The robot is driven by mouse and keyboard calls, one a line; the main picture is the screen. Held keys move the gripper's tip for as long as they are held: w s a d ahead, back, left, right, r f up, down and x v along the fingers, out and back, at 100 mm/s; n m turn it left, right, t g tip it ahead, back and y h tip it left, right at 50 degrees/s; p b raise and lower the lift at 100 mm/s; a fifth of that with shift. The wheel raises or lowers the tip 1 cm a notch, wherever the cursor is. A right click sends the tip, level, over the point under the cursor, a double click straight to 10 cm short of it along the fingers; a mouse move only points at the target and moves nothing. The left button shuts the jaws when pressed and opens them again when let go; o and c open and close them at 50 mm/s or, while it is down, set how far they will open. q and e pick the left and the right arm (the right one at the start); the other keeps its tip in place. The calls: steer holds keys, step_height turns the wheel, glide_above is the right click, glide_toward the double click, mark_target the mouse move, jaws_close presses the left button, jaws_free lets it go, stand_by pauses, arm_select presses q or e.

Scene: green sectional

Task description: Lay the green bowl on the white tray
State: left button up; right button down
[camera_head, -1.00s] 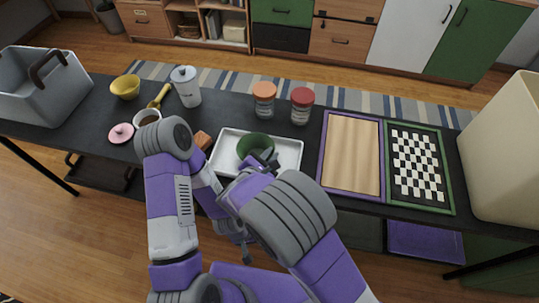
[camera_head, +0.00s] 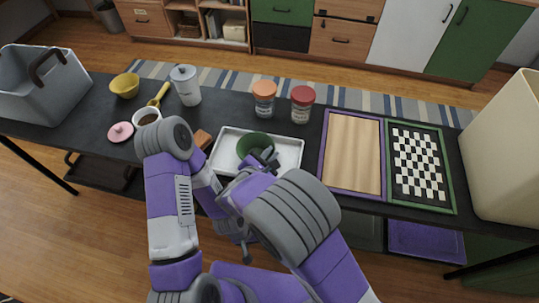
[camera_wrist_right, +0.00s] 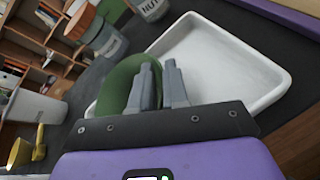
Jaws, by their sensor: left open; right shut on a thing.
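The green bowl (camera_head: 251,143) appears over the white tray (camera_head: 227,148) in the head view. My right gripper (camera_head: 267,158) is shut on the bowl's near right rim. In the right wrist view the bowl (camera_wrist_right: 121,84) is at the left of my right gripper's fingers (camera_wrist_right: 161,82), over one end of the tray (camera_wrist_right: 225,62). I cannot tell whether the bowl's base touches the tray. My left gripper (camera_head: 246,253) is open and empty, low in front of the table's near edge.
An orange-lidded jar (camera_head: 264,98) and red-lidded jar (camera_head: 301,104) stand behind the tray. A wooden board (camera_head: 352,153) lies to its right. A white canister (camera_head: 186,86), white cup (camera_head: 146,117) and yellow bowl (camera_head: 125,85) stand to the left. The tray's right part is bare.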

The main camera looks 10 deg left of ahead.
steer(key=shift+r, duration=0.1)
steer(key=c, duration=1.1)
jaws_free()
steer(key=shift+o, duration=0.5)
steer(key=shift+o, duration=1.3)
steer(key=shift+r+p, duration=2.5)
steer(key=shift+r, duration=1)
steer(key=shift+f, duration=0.1)
